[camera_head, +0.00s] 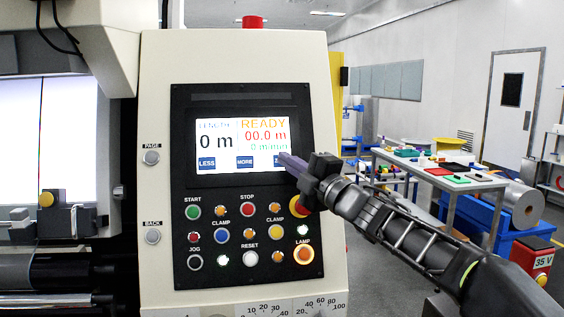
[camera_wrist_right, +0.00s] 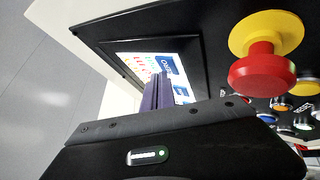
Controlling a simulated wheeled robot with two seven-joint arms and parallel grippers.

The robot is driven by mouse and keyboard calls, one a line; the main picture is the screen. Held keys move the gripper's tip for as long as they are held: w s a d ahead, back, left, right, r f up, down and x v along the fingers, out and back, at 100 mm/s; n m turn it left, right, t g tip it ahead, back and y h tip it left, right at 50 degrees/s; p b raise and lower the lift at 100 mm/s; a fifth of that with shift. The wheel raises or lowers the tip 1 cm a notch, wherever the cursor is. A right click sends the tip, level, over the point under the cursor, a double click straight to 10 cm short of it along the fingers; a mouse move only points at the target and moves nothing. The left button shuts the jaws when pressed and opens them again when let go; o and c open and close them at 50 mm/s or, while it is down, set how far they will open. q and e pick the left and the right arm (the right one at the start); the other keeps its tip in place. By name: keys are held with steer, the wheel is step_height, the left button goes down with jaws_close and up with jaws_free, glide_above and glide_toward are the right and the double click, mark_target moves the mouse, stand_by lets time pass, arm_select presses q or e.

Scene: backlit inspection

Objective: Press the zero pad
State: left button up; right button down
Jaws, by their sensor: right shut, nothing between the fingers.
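The lit screen (camera_head: 218,140) on the machine panel shows LENGTH 0 m, READY and 00.0 m. Along its bottom are blue pads LESS (camera_head: 207,163) and MORE (camera_head: 245,162), and a third blue pad at the right that my right gripper (camera_head: 285,157) mostly covers. In the right wrist view a blue pad with lettering that looks like ZERO (camera_wrist_right: 166,65) shows just beyond my shut purple fingers (camera_wrist_right: 160,82). The fingertips are at the screen's lower right corner; I cannot tell if they touch. My left gripper is not in view.
Below the screen are several buttons, including START (camera_head: 193,212), STOP (camera_head: 247,210) and LAMP (camera_head: 304,254). A red mushroom button (camera_wrist_right: 262,75) on a yellow base stands close to my right gripper. A table (camera_head: 440,172) with coloured parts stands behind at the right.

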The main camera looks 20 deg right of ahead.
steer(key=shift+s+a+r, duration=0.15)
steer(key=shift+s, duration=0.15)
steer(key=s, duration=0.1)
steer(key=s+r, duration=0.1)
steer(key=s, duration=0.1)
steer(key=s+a, duration=0.1)
steer(key=shift+s+r, duration=0.25)
steer(key=shift+r, duration=0.15)
stand_by(0.9)
